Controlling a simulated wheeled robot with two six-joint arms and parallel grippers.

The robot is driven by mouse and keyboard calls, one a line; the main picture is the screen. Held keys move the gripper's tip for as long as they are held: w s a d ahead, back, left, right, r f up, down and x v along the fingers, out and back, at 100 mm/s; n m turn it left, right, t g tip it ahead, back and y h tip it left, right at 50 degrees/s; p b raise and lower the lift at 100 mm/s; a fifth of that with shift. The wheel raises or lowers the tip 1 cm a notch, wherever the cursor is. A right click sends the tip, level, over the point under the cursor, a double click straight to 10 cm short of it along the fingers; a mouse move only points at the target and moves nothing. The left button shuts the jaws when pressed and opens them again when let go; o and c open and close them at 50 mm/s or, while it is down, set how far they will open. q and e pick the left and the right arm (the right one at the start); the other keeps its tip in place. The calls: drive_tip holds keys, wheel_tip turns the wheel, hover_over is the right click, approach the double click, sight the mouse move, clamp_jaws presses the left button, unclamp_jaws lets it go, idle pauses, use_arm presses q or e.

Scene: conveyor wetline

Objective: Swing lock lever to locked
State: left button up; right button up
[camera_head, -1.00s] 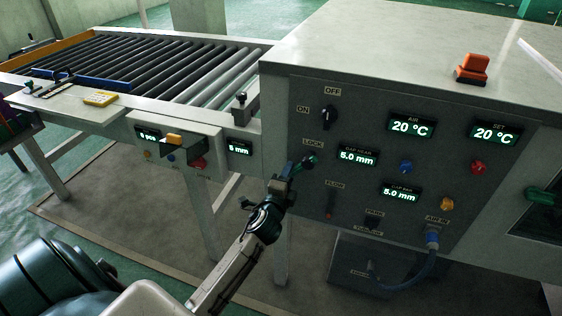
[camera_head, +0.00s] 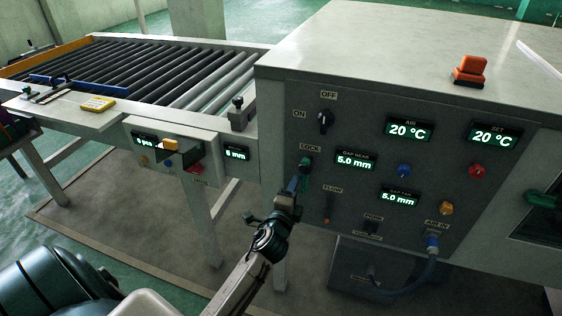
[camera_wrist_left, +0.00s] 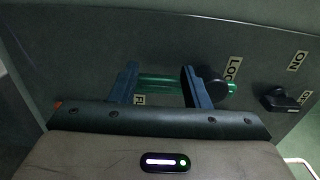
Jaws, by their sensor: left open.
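The green lock lever (camera_head: 304,178) is on the dark machine panel, below the LOCK label (camera_head: 310,147), and points downward. In the left wrist view the green lever (camera_wrist_left: 160,84) runs across from a round black hub (camera_wrist_left: 207,84). My left gripper (camera_head: 298,178) is at the lever. In the left wrist view its two blue fingers (camera_wrist_left: 160,88) stand apart, one near the lever's free end and one by the hub. I cannot tell whether they touch it. The fingers partly hide the lever in the head view. My right gripper is not in view.
Above the lever is a black ON/OFF knob (camera_head: 324,122). Displays, blue (camera_head: 404,171) and red (camera_head: 476,170) buttons and an air hose (camera_head: 425,268) are to the right. The roller conveyor (camera_head: 150,75) stands at left. An orange switch (camera_head: 470,71) sits on the machine's top.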

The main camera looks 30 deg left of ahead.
use_arm(q)
drive_tip(key=shift+v, duration=2.55)
drive_tip(key=shift+d+r, duration=0.15)
drive_tip(key=shift+d, duration=0.05)
drive_tip(key=shift+w, duration=0.1)
drive_tip(key=s+f+n+g+h, duration=0.1)
drive_tip(key=s+f+n+g, duration=0.2)
drive_tip(key=f, duration=0.9)
drive_tip(key=s+f+n+g, duration=0.15)
drive_tip(key=s+f, duration=0.35)
drive_tip(key=f, duration=0.8)
drive_tip(key=s+f+n+g+h, duration=0.15)
drive_tip(key=s+f+g, duration=0.25)
drive_tip(key=f, duration=0.8)
drive_tip(key=s+f+n+g, duration=0.2)
drive_tip(key=s+f, duration=0.5)
drive_tip(key=s, duration=0.4)
drive_tip(key=s+f+n+g, duration=0.3)
drive_tip(key=s+f, duration=0.4)
drive_tip(key=s, duration=0.5)
drive_tip(key=s+f+n+g, duration=0.3)
drive_tip(key=s+f, duration=0.4)
drive_tip(key=s, duration=0.5)
drive_tip(key=shift+a+n+h, duration=0.35)
drive_tip(key=shift+a+n, duration=0.1)
drive_tip(key=shift+n, duration=0.05)
